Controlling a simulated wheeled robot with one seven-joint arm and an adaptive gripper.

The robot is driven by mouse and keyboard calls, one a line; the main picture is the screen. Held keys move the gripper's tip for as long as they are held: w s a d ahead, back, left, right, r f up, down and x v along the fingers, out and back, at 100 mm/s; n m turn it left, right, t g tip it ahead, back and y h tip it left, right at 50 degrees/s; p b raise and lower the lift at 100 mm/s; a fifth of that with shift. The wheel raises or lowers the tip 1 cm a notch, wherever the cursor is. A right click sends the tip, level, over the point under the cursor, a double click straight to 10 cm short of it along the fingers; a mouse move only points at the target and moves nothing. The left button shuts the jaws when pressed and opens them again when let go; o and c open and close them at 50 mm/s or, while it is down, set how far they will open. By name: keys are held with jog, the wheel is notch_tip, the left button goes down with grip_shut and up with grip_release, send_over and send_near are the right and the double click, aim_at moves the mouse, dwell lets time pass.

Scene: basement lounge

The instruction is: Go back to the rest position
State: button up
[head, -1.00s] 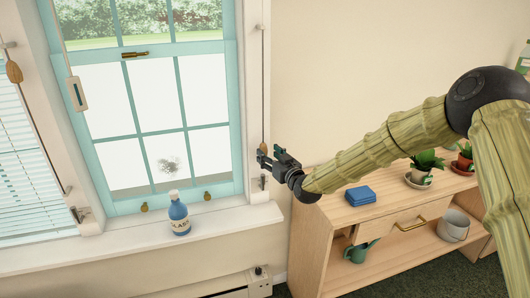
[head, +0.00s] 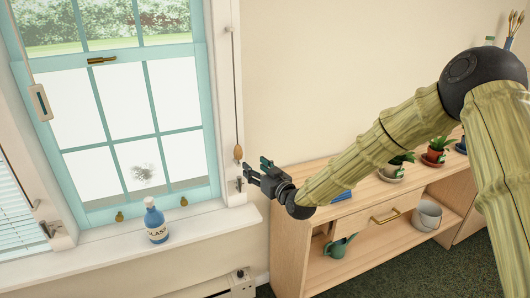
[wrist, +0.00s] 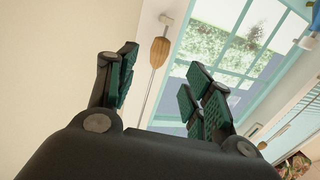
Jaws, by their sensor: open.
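My gripper (head: 256,172) is at the end of my bamboo-like arm, in front of the wall just right of the window frame. In the wrist view my gripper (wrist: 163,85) shows its green-padded fingers spread apart with nothing between them. A wooden cord pull (head: 238,153) hangs on a cord beside the window, just left of and above the fingertips in the head view. In the wrist view the cord pull (wrist: 159,52) appears beyond the fingers. I cannot tell the exact distance between them.
A blue bottle (head: 155,222) stands on the window sill (head: 100,254). A wooden shelf unit (head: 345,222) below my arm carries potted plants (head: 436,152) and a partly hidden blue item (head: 341,196). A green watering can (head: 338,247) and grey bucket (head: 427,214) sit lower down.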

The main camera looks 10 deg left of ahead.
jog(key=s+d+f+m+g+h+p, duration=0.1)
jog(key=s+d+f+m+g+h, duration=0.1)
jog(key=s+d+f, duration=0.6)
jog(key=s+d+f+m+g+h, duration=0.1)
jog(key=s+d+f+g+h, duration=0.1)
jog(key=s+f, duration=0.75)
jog(key=s+d+f+m+g+h+p, duration=0.15)
jog(key=s+d+f, duration=0.35)
jog(key=f, duration=0.8)
jog(key=s+d+f+m+g+h, duration=0.1)
jog(key=s+d+f+g+h, duration=0.1)
jog(key=s+d, duration=0.4)
jog(key=s+d+f+m+g+h, duration=0.1)
jog(key=s+d, duration=0.5)
jog(key=s, duration=1)
jog(key=s+d+f+m+g+h, duration=0.2)
jog(key=s+d, duration=0.5)
jog(key=s, duration=0.4)
notch_tip(320, 180, down, 2)
jog(key=g+h+p, duration=0.1)
jog(key=g, duration=0.2)
jog(key=shift+s, duration=0.2)
jog(key=shift+f, duration=0.1)
